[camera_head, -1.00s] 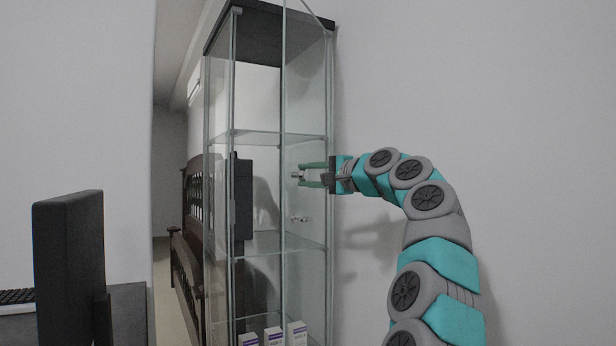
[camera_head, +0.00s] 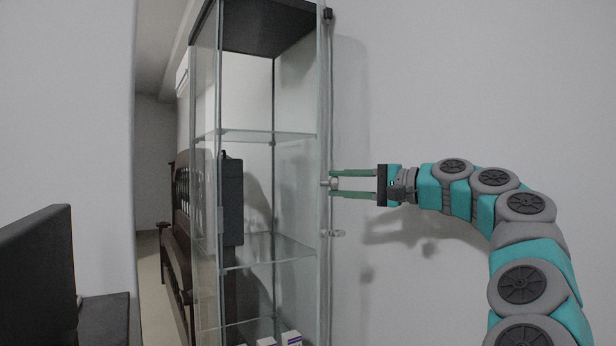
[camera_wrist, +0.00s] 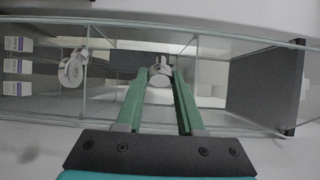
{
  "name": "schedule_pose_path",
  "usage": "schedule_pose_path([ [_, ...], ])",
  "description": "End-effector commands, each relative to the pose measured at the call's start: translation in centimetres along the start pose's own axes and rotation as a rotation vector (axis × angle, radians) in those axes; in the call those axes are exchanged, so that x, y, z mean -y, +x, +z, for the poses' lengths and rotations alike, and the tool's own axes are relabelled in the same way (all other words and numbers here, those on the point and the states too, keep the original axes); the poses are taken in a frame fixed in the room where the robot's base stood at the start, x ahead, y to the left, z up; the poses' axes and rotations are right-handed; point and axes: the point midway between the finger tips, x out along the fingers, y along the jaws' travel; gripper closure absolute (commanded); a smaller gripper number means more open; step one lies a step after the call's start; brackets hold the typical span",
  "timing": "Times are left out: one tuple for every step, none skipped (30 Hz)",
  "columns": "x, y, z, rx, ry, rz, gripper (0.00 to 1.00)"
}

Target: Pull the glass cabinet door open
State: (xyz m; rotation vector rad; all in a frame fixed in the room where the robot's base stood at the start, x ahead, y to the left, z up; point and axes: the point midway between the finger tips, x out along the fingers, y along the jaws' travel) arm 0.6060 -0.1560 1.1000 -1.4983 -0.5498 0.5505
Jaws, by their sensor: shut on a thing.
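The glass cabinet (camera_head: 265,30) stands against the wall, with a dark top and clear shelves. A small round knob (camera_head: 330,184) sits on the door, and a second one (camera_head: 336,233) is lower down. My gripper (camera_head: 333,184) reaches in from the right with its green fingers shut on the upper knob. In the wrist view the upper knob (camera_wrist: 161,74) is between the fingertips. The lower knob (camera_wrist: 73,70) shows to the left there.
Small white boxes (camera_head: 291,338) stand low in the cabinet, and a dark case (camera_head: 232,200) shows through the glass. A dark monitor (camera_head: 38,280) on a desk (camera_head: 105,315) is at the left. A wooden bench (camera_head: 178,245) is behind. The wall right of the cabinet is bare.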

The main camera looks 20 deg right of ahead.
Motion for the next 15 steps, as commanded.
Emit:
schedule_pose_path([
  [0.24,-0.69,0.16,0.009,-0.001,-0.002,1.00],
  [0.18,-0.92,0.19,0.012,-0.002,-0.001,1.00],
  [0.11,-1.11,0.22,0.015,-0.002,-0.001,1.00],
  [0.06,-1.16,0.24,0.016,-0.002,0.000,1.00],
  [0.03,-1.18,0.26,0.017,-0.002,0.000,1.00],
  [-0.01,-1.15,0.29,0.018,-0.002,0.000,1.00],
  [-0.03,-1.12,0.31,0.019,-0.002,0.001,1.00],
  [-0.05,-1.09,0.32,0.019,-0.002,0.001,1.00],
  [-0.06,-1.08,0.35,0.020,-0.002,0.001,1.00],
  [-0.06,-1.07,0.35,0.020,-0.002,0.001,1.00],
  [-0.07,-1.05,0.36,0.020,-0.002,0.002,1.00],
  [-0.08,-1.05,0.37,0.021,-0.002,0.002,0.62],
  [-0.08,-1.04,0.36,0.020,-0.002,0.002,0.58],
  [-0.09,-1.04,0.35,0.020,-0.002,0.002,0.55],
  [-0.09,-1.04,0.33,0.019,-0.002,0.002,0.51],
])
